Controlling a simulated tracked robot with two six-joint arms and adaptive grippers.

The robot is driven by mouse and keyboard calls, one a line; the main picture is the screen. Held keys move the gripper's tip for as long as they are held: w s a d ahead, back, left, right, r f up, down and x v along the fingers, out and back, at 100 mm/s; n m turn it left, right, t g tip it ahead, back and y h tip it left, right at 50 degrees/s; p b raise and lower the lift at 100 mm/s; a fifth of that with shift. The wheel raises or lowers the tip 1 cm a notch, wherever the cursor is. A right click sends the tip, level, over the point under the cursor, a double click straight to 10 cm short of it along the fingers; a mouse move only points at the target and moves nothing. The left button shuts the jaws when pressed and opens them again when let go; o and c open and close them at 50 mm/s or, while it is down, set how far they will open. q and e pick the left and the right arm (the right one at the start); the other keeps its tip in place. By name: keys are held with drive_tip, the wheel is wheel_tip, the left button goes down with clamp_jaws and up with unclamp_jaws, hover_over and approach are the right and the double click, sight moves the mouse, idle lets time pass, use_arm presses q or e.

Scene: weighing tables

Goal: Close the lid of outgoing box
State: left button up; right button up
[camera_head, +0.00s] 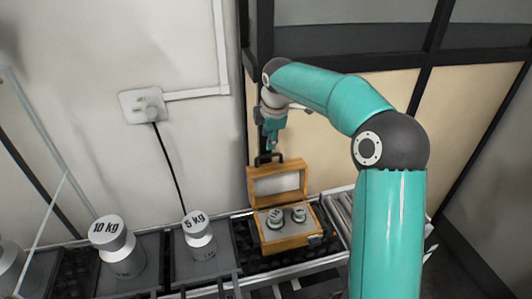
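The outgoing box (289,243) is a wooden case standing on the conveyor at the lower middle. Its lid (251,187) is open and stands upright at the back, with a dark handle on top. Two small metal weights (275,217) sit inside the box. My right gripper (268,155) points down just above the lid's top edge, near the handle. Its fingers are small and dark here, so I cannot tell whether they are open, shut or touching the handle. My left gripper is not in view.
A 10 kg weight (118,247) and a 5 kg weight (200,238) stand on dark trays to the left of the box. A conveyor with rollers (342,213) runs on to the right. A wall socket (145,105) with a black cable is behind.

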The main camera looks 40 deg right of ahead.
sight(266, 156)
drive_tip(key=x, duration=0.8)
drive_tip(key=shift+d+f, duration=0.1)
drive_tip(key=shift+f, duration=0.2)
clamp_jaws()
